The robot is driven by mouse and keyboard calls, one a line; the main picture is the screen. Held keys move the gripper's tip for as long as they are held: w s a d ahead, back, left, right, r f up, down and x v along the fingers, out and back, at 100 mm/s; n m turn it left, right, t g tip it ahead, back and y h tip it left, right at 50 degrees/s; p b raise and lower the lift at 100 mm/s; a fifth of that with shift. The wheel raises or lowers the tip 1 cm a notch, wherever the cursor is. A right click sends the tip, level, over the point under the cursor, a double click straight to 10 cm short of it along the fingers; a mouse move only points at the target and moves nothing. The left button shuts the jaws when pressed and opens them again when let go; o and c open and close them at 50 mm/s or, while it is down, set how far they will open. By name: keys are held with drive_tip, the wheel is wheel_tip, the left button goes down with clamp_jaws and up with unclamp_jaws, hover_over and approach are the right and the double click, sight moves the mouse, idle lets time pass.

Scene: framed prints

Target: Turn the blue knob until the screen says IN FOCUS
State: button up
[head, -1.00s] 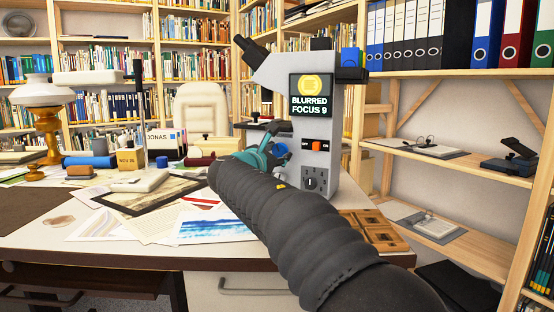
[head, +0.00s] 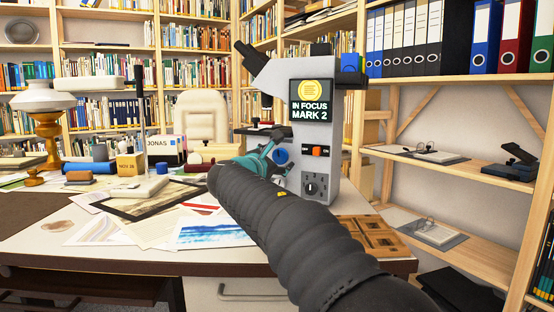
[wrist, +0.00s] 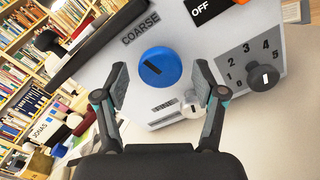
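The microscope (head: 300,75) stands on the desk, and its screen (head: 311,101) reads "IN FOCUS MARK 2" under a yellow symbol. The blue knob (head: 281,156) is on its side, and also shows in the wrist view (wrist: 160,67) with a dark line across its face, beside the word COARSE. My gripper (head: 264,158) is just left of the knob in the head view. In the wrist view my gripper (wrist: 162,85) is open, one finger on each side of the knob, with gaps between fingers and knob. It holds nothing.
An orange OFF/ON switch (head: 316,151) and a numbered dial (head: 314,184) are close to the knob. A small pale knob (wrist: 192,98) sits by my right finger. Prints (head: 212,236) and a dark frame (head: 150,197) lie on the desk; a wooden frame (head: 372,236) lies right.

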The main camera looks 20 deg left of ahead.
drive_tip(key=s+a, duration=0.1)
drive_tip(key=s, duration=1.1)
idle(0.5)
